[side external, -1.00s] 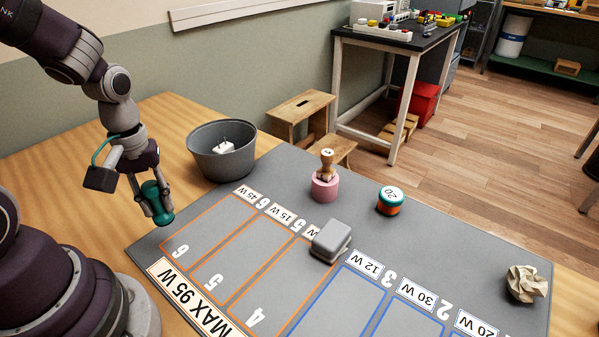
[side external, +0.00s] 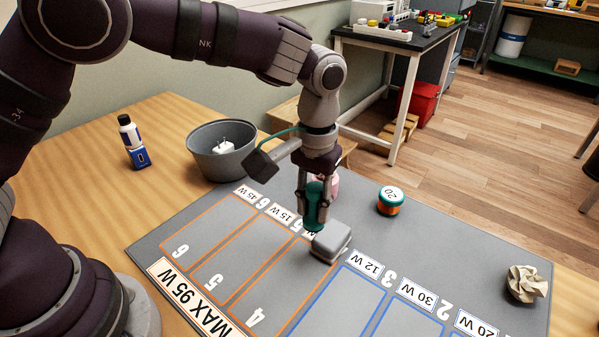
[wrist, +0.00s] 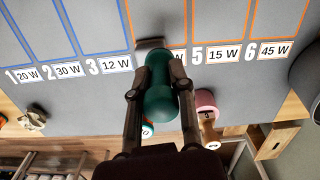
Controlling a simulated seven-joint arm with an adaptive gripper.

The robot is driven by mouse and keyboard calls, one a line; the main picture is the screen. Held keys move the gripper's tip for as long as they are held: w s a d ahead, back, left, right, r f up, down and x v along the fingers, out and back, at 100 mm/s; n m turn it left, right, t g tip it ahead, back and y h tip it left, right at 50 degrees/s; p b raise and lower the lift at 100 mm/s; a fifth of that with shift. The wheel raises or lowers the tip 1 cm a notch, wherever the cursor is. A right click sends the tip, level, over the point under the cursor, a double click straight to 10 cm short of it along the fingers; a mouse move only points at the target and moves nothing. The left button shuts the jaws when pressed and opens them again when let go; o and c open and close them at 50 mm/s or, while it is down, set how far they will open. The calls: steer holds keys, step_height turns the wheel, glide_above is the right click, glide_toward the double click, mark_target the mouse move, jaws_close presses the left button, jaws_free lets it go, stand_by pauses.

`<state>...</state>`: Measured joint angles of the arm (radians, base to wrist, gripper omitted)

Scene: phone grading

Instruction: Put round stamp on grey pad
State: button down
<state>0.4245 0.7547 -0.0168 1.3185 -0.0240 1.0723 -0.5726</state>
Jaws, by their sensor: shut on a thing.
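A teal-green round stamp (side external: 316,196) is held upright between the fingers of my gripper (side external: 314,208). In the wrist view, the gripper (wrist: 158,88) is shut around the stamp (wrist: 160,107). The grey pad (side external: 332,243) is a small rounded block on the grey mat, at the upper end of the lanes. The stamp's lower end is at the pad's upper left edge in the side view; I cannot tell whether they touch. In the wrist view, the stamp covers most of the pad (wrist: 150,43).
A pink pad (side external: 333,183) is partly hidden behind my gripper. A wooden-handled stamp (wrist: 207,120) stands on it. An orange-and-teal round item (side external: 390,208) and crumpled paper (side external: 525,284) lie to the right.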

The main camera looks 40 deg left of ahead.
steer(key=w, duration=0.1)
steer(key=w+d, duration=0.1)
steer(key=w, duration=0.1)
steer(key=shift+w+d+f, duration=0.1)
steer(key=shift+d+f, duration=0.05)
steer(key=shift+d, duration=0.1)
steer(key=shift+f, duration=1.75)
steer(key=shift+f, duration=0.15)
steer(key=c, duration=1)
jaws_free()
